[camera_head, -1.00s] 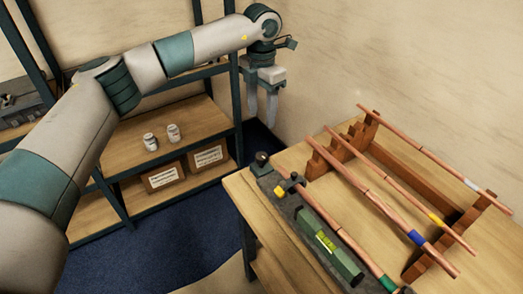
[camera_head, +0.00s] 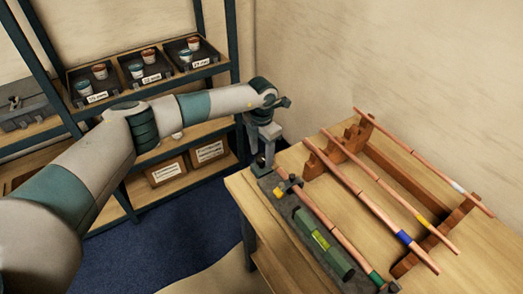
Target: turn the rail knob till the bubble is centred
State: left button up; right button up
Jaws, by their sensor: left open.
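My left gripper (camera_head: 263,158) is open and points down at the far left corner of the table. Its fingers are at the dark rail knob (camera_head: 259,168), one on each side of it as far as I can see. The fingers hide most of the knob, and contact cannot be told. The grey rail (camera_head: 277,200) runs from the knob toward the front right. A green level (camera_head: 327,248) with a yellow-green vial (camera_head: 321,239) lies along the rail. The bubble is too small to place. My right gripper is not in view.
A wooden rack (camera_head: 398,168) on the table (camera_head: 257,222) holds more copper pipes. Shelving (camera_head: 236,98) with bins stands behind my left arm.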

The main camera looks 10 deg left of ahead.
pick_arm(q)
jog(key=shift+f, duration=0.3)
jog(key=shift+c, duration=0.2)
jog(key=c, duration=1)
